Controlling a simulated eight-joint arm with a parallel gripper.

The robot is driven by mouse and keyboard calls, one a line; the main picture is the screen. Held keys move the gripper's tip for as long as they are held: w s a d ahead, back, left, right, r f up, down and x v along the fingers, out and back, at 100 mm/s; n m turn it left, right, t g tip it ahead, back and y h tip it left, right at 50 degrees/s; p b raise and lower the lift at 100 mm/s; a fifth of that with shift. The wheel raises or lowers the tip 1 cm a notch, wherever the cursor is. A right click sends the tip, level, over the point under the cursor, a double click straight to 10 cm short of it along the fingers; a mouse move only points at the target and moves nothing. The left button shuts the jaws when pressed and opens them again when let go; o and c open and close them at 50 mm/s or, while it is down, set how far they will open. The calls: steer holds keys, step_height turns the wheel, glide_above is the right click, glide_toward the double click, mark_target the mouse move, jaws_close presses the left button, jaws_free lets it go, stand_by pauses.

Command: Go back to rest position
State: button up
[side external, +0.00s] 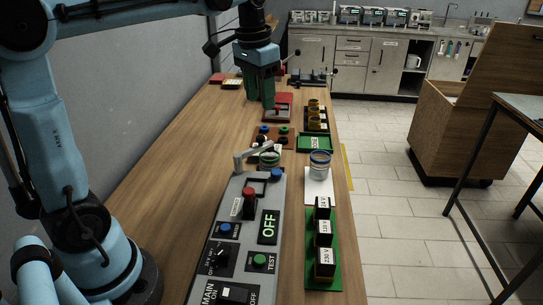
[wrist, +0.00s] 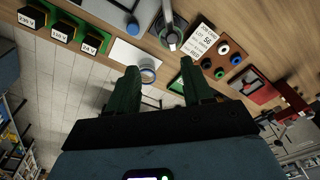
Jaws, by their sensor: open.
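My gripper (side external: 266,104) hangs from the arm over the far half of the wooden bench (side external: 180,120), fingers pointing down. In the wrist view its two green fingers (wrist: 160,84) stand wide apart, with nothing between them. In the side view the fingers are in front of a red item (side external: 281,105); I cannot tell whether they touch it. A round container with a blue rim (side external: 320,163) stands on a white pad (side external: 318,188), nearer the camera than my gripper. It also shows in the wrist view (wrist: 147,73).
Black voltage blocks (side external: 323,235) stand on a green tray (side external: 322,284). Yellow pieces (side external: 313,110) and a green tray (side external: 315,142) line the right edge. The bench's left strip is clear.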

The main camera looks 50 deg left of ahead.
steer(key=s+d+f+t, duration=0.6)
steer(key=s+d+f, duration=0.2)
steer(key=s+f, duration=0.1)
steer(key=shift+s+f, duration=0.35)
steer(key=shift+s, duration=0.3)
